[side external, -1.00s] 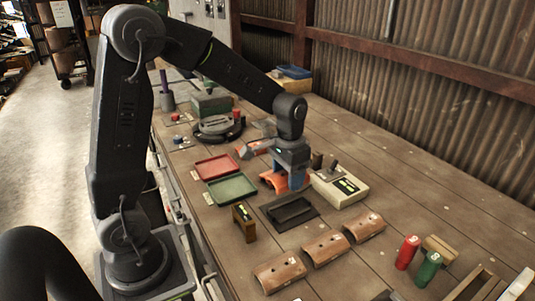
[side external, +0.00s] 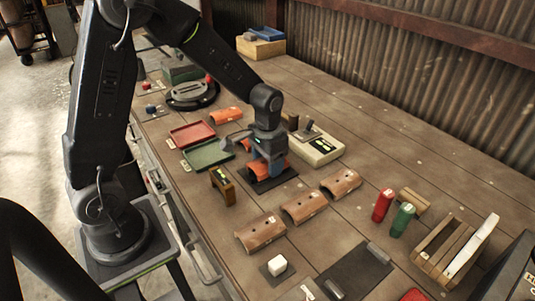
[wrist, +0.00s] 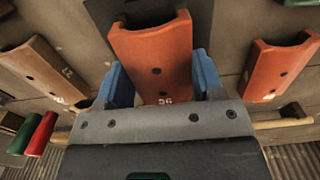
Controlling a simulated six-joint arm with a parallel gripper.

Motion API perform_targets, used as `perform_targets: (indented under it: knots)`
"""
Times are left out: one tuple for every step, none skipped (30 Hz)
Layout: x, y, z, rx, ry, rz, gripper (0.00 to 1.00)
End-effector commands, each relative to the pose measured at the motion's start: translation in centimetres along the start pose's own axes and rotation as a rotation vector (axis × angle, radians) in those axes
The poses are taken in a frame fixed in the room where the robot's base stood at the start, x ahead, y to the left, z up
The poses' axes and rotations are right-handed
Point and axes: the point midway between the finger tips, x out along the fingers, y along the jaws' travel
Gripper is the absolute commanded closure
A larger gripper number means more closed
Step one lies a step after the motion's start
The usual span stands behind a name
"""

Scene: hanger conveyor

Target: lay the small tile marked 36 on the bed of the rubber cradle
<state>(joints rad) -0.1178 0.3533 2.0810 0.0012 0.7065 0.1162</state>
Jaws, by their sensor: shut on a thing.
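My gripper (side external: 268,160) is shut on an orange curved tile (side external: 257,172), its blue fingers on either side of it. The number 36 shows upside down on this tile (wrist: 155,58) in the wrist view. The tile is over the black rubber cradle (side external: 288,178), between its ends. I cannot tell whether it touches the bed. In the wrist view the dark cradle (wrist: 104,12) shows beyond the tile's far end, and the tile hides most of it. My gripper (wrist: 162,78) hides part of the tile in the side view.
Another orange tile (side external: 225,116) lies farther back. A red tray (side external: 192,134) and a green tray (side external: 208,155) are to the left. A wooden stand (side external: 222,187) is close in front. A pale control box (side external: 317,148) is at right. Several brown tiles (side external: 304,206) lie nearer the camera.

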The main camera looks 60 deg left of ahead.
Motion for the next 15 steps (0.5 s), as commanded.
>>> perform_targets:
  knots:
    - [0.19,0.00,0.01,0.000,-0.001,0.000,0.64]
    - [0.27,0.00,0.01,0.000,0.000,0.000,0.64]
    - [0.35,0.00,0.01,0.000,0.000,0.000,0.64]
    - [0.39,0.00,0.01,0.000,0.000,0.000,0.64]
    - [0.43,0.00,0.00,0.000,0.000,0.000,0.64]
    - [0.45,0.00,0.00,0.000,0.001,0.000,0.64]
    - [0.46,0.00,0.00,0.000,0.001,0.000,0.64]
    - [0.46,0.00,0.00,0.000,0.001,0.000,0.64]
    - [0.46,0.00,0.00,0.000,0.001,0.000,0.64]
    - [0.46,0.00,0.00,0.000,0.001,0.000,0.64]
    - [0.46,0.00,0.00,0.000,0.001,0.000,0.64]
    - [0.45,0.00,0.00,0.000,0.001,0.000,0.64]
    - [0.45,0.00,0.00,0.000,0.001,0.000,0.38]
    - [0.45,0.00,0.00,0.000,0.001,0.000,0.35]
    - [0.45,0.00,0.00,0.000,0.001,0.000,0.31]
